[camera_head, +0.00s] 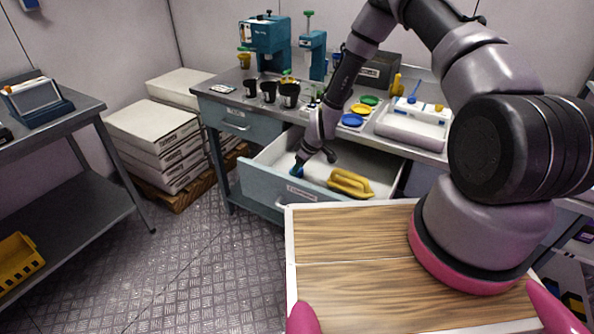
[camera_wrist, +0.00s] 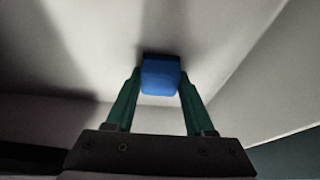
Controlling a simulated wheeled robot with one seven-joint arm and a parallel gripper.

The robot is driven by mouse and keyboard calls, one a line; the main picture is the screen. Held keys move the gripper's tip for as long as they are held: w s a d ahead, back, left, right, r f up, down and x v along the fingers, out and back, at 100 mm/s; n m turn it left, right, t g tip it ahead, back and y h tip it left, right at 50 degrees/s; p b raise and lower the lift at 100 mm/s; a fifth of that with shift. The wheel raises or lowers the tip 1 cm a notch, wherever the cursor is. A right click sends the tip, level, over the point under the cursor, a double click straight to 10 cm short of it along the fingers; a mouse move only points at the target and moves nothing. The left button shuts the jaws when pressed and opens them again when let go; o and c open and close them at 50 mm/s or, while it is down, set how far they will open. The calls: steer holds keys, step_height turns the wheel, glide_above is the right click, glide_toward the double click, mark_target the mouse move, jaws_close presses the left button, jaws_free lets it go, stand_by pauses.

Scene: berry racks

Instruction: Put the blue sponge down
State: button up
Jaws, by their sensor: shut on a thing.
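The blue sponge (camera_wrist: 161,75) is a small block between my two fingers in the wrist view. My gripper (camera_wrist: 159,88) is shut on it. In the head view my gripper (camera_head: 297,171) points down into the open drawer (camera_head: 262,187), close to its front wall on the left side. The sponge is mostly hidden by the fingers there. In the wrist view pale drawer surfaces lie beyond the sponge. I cannot tell whether the sponge touches the drawer floor.
A yellow object (camera_head: 350,183) lies in the drawer to the right of my gripper. The worktop (camera_head: 232,98) above holds black cups (camera_head: 269,91), coloured lids (camera_head: 352,120) and a white tray (camera_head: 412,133). A wooden board (camera_head: 350,255) is in front of the drawer.

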steer(key=shift+f, duration=0.1)
steer(key=o, duration=1.3)
steer(key=v, duration=1.2)
steer(key=s+d+r+m+t+h, duration=0.1)
steer(key=d+r+m, duration=0.3)
steer(key=r, duration=1)
steer(key=s+d+r+m+t+h, duration=0.15)
steer(key=d+r, duration=0.45)
steer(key=r, duration=0.8)
steer(key=s+d+r+m+t, duration=0.1)
steer(key=s+d+r+m, duration=0.2)
steer(key=s+r, duration=0.6)
steer(key=s+d+r+m+t, duration=0.1)
steer(key=s+d+r+m, duration=0.2)
steer(key=s+r+m, duration=0.4)
steer(key=s+r, duration=0.2)
steer(key=s, duration=0.2)
steer(key=shift+s+d+r+y, duration=0.2)
steer(key=shift+r+y, duration=0.05)
steer(key=shift+y, duration=0.1)
